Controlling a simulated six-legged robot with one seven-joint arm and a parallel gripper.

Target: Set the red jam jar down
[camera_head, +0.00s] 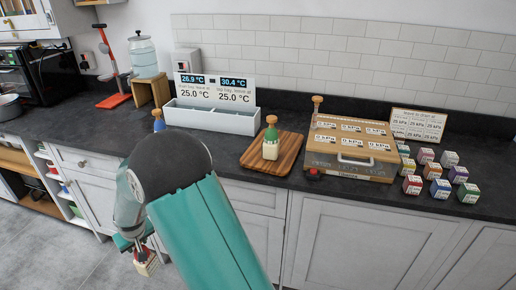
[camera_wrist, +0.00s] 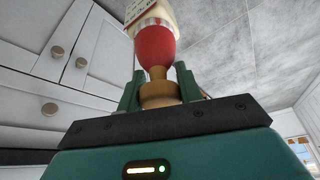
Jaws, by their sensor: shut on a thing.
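My gripper (camera_head: 135,241) hangs low at the left, in front of the white cabinet doors and below the counter top. In the wrist view my gripper (camera_wrist: 158,85) is shut on the wooden knob of the red jam jar (camera_wrist: 156,47). The jar has a rounded red body and a cream block with printed labels at its far end. In the head view only a small part of the jar (camera_head: 147,265) shows below the fingers, block end down. My arm hides part of the counter front.
A wooden board (camera_head: 287,160) bears a similar green-bodied piece (camera_head: 270,141). Right of it are a wooden case (camera_head: 350,160) with pressure labels and several small coloured boxes (camera_head: 440,175). A white two-part tray (camera_head: 210,117) stands behind. Dark counter (camera_head: 100,125) is bare at left.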

